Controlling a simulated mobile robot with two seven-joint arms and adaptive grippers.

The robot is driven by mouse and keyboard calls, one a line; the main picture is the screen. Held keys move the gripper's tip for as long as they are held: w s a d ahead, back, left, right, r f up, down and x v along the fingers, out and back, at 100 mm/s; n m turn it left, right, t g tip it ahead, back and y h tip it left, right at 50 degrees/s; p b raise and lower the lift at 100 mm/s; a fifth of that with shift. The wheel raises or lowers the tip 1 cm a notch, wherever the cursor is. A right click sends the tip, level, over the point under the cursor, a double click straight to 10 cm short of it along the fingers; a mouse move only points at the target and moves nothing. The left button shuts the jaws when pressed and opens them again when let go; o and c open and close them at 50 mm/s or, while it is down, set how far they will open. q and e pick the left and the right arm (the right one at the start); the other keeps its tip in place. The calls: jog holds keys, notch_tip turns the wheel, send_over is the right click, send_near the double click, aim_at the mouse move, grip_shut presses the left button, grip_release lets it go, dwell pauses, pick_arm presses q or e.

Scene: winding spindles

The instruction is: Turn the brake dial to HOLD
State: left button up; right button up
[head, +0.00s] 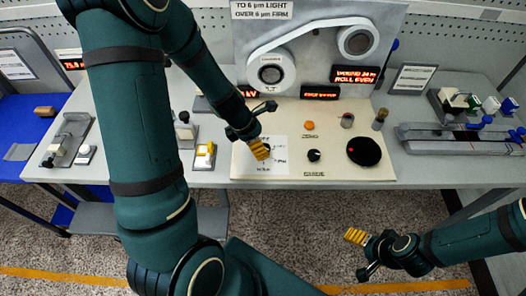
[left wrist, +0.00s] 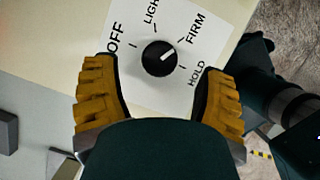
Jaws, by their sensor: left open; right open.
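The brake dial (left wrist: 160,58) is a round black knob on a white label card (left wrist: 140,22), lettered OFF, LIGHT, FIRM and HOLD. Its white pointer line points to the upper right, about towards the FIRM mark. The HOLD mark lies to the right and a little below the knob. My left gripper (left wrist: 162,70) is open, its yellow ribbed fingers on either side of the dial and apart from it. In the head view my left gripper (head: 259,150) is over the card and largely hides the dial. My right gripper (head: 356,237) is open and empty, in front of the table.
The cream panel (head: 350,172) also carries a small black knob (head: 314,155), a large black disc (head: 363,151) and an orange button (head: 309,125). Upright spindles stand near its right edge. A yellow-and-white switch (head: 204,155) is left of the panel. Rails with blocks are at right.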

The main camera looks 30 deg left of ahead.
pick_arm(q)
jog(key=shift+b+x, duration=0.55)
jog(key=shift+x, duration=1.05)
jog(key=shift+r, duration=0.1)
jog(key=c, duration=1.2)
jog(key=shift+c, duration=0.2)
